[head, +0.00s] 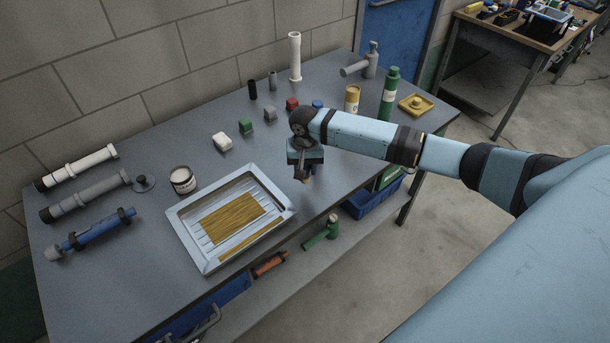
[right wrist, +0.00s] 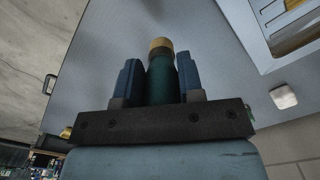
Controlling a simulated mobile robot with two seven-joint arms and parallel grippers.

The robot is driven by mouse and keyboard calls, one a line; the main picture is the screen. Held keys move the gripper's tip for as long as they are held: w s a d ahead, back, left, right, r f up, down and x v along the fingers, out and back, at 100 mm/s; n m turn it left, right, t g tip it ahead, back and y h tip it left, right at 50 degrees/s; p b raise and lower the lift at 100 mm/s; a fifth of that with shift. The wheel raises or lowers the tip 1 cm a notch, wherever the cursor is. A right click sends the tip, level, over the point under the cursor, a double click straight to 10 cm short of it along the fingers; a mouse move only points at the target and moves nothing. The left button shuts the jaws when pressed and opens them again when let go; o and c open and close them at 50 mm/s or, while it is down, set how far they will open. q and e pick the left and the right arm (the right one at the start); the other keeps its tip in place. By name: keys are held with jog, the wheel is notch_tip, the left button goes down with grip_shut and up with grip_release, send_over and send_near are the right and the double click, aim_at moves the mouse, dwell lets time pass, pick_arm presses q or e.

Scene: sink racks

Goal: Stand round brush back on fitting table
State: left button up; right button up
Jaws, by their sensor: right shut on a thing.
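The round brush appears to be the dark green cylinder with a tan end in the right wrist view (right wrist: 160,78). My right gripper (right wrist: 160,80) is shut on it, with a blue finger on each side. In the head view my right gripper (head: 305,168) is over the right front part of the grey fitting table (head: 345,185). The tan end (head: 303,179) shows below the fingers; the rest of the brush is mostly hidden by the gripper. I cannot tell whether the end touches the table. My left gripper is not in view.
A white tray (head: 172,212) with a brown mat lies left of the gripper. Small blocks, including a green one (head: 245,126), stand behind. A green bottle (head: 390,92) and yellow dish (head: 416,103) stand at the right end. Pipes (head: 85,196) lie left.

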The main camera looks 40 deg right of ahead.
jog(key=shift+f, duration=1.85)
jog(key=o, duration=0.9)
jog(key=shift+f, duration=0.1)
jog(key=shift+o, duration=0.2)
